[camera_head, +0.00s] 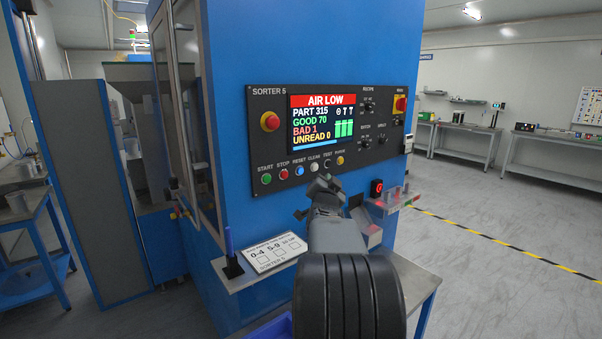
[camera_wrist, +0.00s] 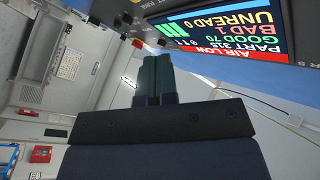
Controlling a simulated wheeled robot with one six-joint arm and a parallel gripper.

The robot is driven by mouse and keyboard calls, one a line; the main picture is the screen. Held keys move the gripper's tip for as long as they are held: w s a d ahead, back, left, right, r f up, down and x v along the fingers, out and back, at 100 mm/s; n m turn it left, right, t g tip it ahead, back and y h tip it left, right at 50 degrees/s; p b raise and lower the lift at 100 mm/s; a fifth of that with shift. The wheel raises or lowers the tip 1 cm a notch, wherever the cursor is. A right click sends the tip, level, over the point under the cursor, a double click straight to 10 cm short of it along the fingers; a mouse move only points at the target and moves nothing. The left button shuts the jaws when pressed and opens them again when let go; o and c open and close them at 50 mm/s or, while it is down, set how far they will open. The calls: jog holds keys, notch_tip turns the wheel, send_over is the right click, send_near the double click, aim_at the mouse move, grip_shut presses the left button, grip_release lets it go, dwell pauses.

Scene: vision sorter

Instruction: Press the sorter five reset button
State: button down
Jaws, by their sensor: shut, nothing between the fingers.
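The blue reset button (camera_head: 299,171) is third from the left in the button row on the black SORTER 5 panel (camera_head: 262,108). In the wrist view my gripper's fingers (camera_wrist: 154,72) are together and empty. That view is upside down; the reset button cannot be made out there.
The screen (camera_head: 322,120) reads AIR LOW. A red emergency knob (camera_head: 270,122) is left of it. Below, a shelf holds a card (camera_head: 270,252) and a pen in a stand (camera_head: 231,258). A small bin (camera_head: 370,233) and a red-lit device (camera_head: 377,188) are right of my arm.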

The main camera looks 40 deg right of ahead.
aim_at(300, 171)
jog(key=shift+w+d+p, duration=0.15)
jog(key=shift+w+p, duration=0.8)
jog(key=shift+w, duration=0.5)
jog(key=shift+w+d+p, duration=0.15)
jog(key=shift+w+p, duration=0.8)
jog(key=shift+w, duration=0.55)
jog(key=shift+w+d+p, duration=0.15)
jog(key=shift+w+p, duration=0.8)
jog(key=shift+w, duration=0.5)
jog(key=shift+w, duration=0.2)
jog(key=shift+w, duration=0.25)
